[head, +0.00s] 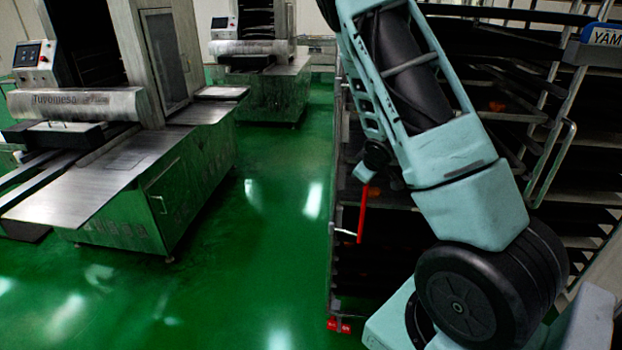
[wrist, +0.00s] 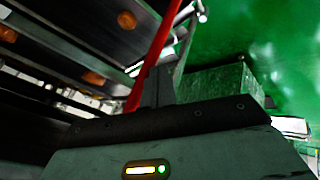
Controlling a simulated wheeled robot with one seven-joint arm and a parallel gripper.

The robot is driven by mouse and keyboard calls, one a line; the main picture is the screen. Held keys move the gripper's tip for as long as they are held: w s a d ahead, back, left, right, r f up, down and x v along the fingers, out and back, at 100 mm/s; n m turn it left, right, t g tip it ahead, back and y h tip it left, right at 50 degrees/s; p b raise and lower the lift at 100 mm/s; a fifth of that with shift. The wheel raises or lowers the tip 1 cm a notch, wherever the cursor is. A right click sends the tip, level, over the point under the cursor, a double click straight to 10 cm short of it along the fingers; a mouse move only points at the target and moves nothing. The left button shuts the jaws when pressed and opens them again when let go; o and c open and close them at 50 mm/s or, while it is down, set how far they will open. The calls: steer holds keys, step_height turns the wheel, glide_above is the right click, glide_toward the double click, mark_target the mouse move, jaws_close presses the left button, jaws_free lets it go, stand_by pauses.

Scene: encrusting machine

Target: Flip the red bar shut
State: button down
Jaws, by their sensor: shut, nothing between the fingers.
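The red bar (head: 362,213) hangs nearly upright at the near left edge of the dark tray rack (head: 333,250) in the head view. In the wrist view the red bar (wrist: 151,65) runs slanted from the top edge down to beside my gripper (wrist: 160,86). My gripper is shut with nothing in it. Its fingers are right next to the bar; I cannot tell whether they touch it. In the head view my arm hides much of the rack, and my gripper's fingertips are hard to make out near the top of the bar.
Rack shelves with orange-brown items (wrist: 126,20) fill the left of the wrist view. A steel machine with a table (head: 110,170) stands at the left, another machine (head: 262,85) at the back. The green floor (head: 255,230) between them and the rack is clear.

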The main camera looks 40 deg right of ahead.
steer(key=shift+w+d+n+t+y+p, duration=0.15)
steer(key=shift+d+n+y+p, duration=0.15)
steer(key=shift+d, duration=0.25)
steer(key=shift+w+d+n+t+y+p, duration=0.1)
steer(key=shift+w+d+n+p, duration=0.05)
steer(key=shift+d+n, duration=0.4)
steer(key=shift+w+d+n+t+y+p, duration=0.15)
steer(key=shift+d+n+y+p, duration=0.1)
steer(key=shift+d, duration=0.35)
steer(key=shift+d, duration=0.1)
